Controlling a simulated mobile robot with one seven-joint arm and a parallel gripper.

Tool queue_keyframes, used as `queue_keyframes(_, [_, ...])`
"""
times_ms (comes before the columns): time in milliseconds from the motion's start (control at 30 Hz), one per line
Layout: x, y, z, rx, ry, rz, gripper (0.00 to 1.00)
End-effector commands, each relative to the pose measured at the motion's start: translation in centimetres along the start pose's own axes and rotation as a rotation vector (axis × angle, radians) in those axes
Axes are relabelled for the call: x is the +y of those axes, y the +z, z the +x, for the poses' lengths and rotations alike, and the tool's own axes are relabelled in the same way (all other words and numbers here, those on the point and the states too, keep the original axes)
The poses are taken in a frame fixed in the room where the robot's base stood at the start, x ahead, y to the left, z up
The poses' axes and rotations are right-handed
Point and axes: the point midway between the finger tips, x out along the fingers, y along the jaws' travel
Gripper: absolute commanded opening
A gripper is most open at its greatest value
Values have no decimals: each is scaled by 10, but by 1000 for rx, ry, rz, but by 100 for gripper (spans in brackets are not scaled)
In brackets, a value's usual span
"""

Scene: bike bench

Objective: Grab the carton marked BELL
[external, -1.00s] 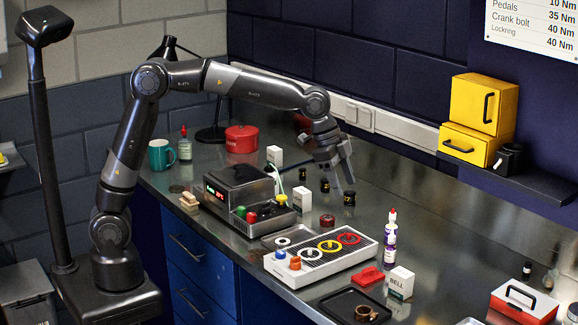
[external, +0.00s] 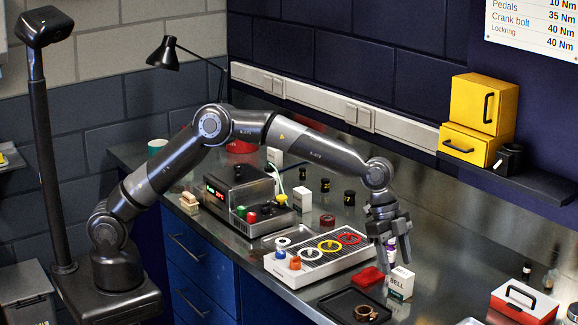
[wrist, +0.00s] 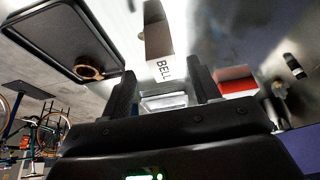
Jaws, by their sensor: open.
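The white carton marked BELL (external: 400,283) stands upright on the steel bench, to the right of the black tray. In the wrist view the BELL carton (wrist: 159,45) shows beyond the fingertips, near the middle, with its lettering readable. My gripper (external: 385,262) is open and points down, above and slightly left of the carton in the external view. In the wrist view its two fingers (wrist: 165,88) are spread with nothing held between them. I cannot tell the exact gap between the fingertips and the carton.
A black tray (external: 334,304) with a brass-coloured ring (external: 366,313) lies beside the carton. A red block (external: 367,277) and a bottle (external: 391,251) are close to my gripper. A red and white toolbox (external: 524,301) stands at right. Another white carton (external: 303,200) stands farther back.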

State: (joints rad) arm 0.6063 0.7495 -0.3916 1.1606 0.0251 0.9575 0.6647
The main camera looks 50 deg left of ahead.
Motion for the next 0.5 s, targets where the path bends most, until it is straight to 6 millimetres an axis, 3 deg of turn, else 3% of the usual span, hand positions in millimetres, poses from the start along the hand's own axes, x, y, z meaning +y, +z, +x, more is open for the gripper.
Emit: queue_keyframes(500, [-3,-1,59,-1,0,0,56])
